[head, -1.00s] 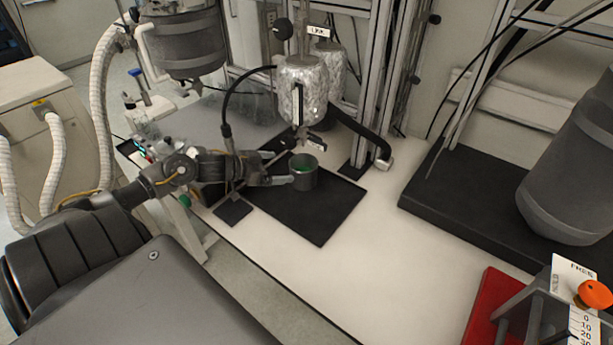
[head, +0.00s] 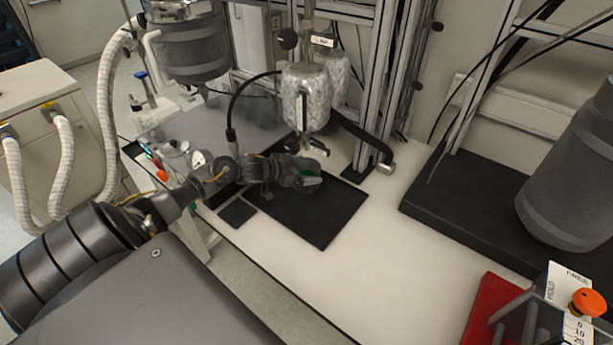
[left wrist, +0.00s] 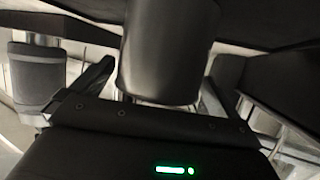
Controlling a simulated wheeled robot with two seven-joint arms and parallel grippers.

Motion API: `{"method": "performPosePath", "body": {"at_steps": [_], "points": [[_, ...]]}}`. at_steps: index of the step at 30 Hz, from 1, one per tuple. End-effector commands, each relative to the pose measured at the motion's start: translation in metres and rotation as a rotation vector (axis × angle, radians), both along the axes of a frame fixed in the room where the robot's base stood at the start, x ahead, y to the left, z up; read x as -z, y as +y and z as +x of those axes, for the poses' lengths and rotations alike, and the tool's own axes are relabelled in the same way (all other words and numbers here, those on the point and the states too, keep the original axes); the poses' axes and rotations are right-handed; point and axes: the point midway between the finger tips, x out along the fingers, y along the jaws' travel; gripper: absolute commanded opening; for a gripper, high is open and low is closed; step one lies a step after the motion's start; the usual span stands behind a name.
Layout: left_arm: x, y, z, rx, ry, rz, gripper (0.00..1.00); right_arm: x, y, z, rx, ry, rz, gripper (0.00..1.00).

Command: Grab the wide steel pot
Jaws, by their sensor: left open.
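The wide steel pot (left wrist: 165,50) fills the upper middle of the left wrist view as a smooth dark grey cylinder. In the head view it is mostly hidden by my left gripper (head: 306,178) over the black mat. My left gripper is open, with one finger on each side of the pot in the left wrist view (left wrist: 152,92). I cannot tell whether the fingers touch it. My right gripper is not in view.
The black mat (head: 322,225) lies on the white bench (head: 360,270). A foil-wrapped vessel (head: 303,95) hangs above, close to my left gripper, with a frame (head: 378,90) behind. A black hose ends at right (head: 384,167).

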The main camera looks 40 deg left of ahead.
Motion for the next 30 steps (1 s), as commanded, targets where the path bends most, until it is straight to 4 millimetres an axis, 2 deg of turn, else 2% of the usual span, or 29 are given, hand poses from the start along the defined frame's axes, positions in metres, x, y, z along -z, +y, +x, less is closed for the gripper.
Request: {"method": "performPosePath", "body": {"at_steps": [3, 10, 24, 30], "points": [[0.0029, -0.0031, 0.0072, 0.000, 0.000, 0.001, 1.00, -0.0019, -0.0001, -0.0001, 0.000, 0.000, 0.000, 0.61], [0.0042, -0.0037, 0.0078, 0.002, 0.000, 0.002, 1.00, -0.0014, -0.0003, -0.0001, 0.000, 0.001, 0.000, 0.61], [0.0024, -0.0031, 0.0083, 0.001, -0.003, 0.001, 0.40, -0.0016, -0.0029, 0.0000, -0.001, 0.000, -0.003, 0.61], [0.0023, -0.0030, 0.0081, 0.001, -0.003, 0.001, 0.40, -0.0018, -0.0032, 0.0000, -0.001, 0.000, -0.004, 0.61]]}}
